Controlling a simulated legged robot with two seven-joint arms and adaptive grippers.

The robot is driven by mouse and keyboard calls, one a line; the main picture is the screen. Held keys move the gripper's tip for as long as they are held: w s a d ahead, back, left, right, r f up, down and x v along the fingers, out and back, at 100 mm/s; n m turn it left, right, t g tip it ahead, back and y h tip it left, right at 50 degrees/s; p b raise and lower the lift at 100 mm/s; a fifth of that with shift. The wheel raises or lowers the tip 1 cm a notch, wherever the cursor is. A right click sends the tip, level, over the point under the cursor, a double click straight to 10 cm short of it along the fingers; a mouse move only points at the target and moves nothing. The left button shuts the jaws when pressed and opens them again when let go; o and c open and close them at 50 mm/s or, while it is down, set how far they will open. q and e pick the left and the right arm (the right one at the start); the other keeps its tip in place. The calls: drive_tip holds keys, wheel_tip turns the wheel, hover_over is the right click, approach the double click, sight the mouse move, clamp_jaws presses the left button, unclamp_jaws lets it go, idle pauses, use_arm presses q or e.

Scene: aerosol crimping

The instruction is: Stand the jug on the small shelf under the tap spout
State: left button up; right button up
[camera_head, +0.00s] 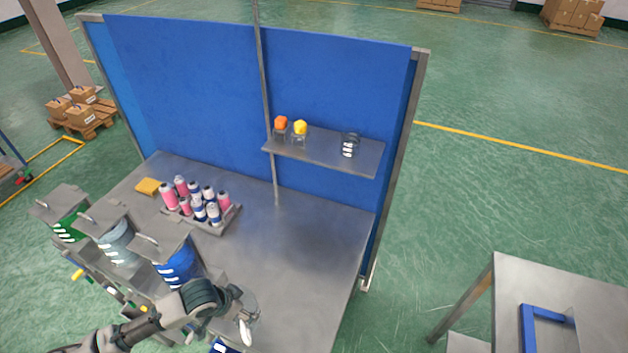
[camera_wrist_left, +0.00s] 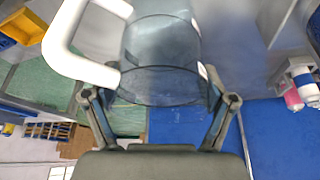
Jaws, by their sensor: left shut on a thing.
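The clear jug (camera_head: 252,303) is in my left gripper (camera_head: 232,312), low in the head view by the table's front edge. In the left wrist view the see-through jug (camera_wrist_left: 160,50) fills the space between the two fingers (camera_wrist_left: 158,100), with its white handle (camera_wrist_left: 62,45) to the left. The gripper is shut on the jug body. Three dispensers stand at the left: green (camera_head: 68,225), grey (camera_head: 115,243) and blue (camera_head: 175,262). A yellow tap handle (camera_head: 78,274) shows below them. The spouts and small shelves are mostly hidden by my arm and the dispensers.
A raised shelf (camera_head: 325,155) holds small containers. Blue panels (camera_head: 185,85) close the back. The table's right part is clear.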

use_arm(q)
drive_tip(key=w+d+r+n+y, duration=0.1)
drive_tip(key=w+r+n+y, duration=0.1)
drive_tip(key=w+r+n, duration=0.5)
drive_tip(key=shift+w+n+t+y, duration=0.4)
drive_tip(key=shift+w, duration=0.2)
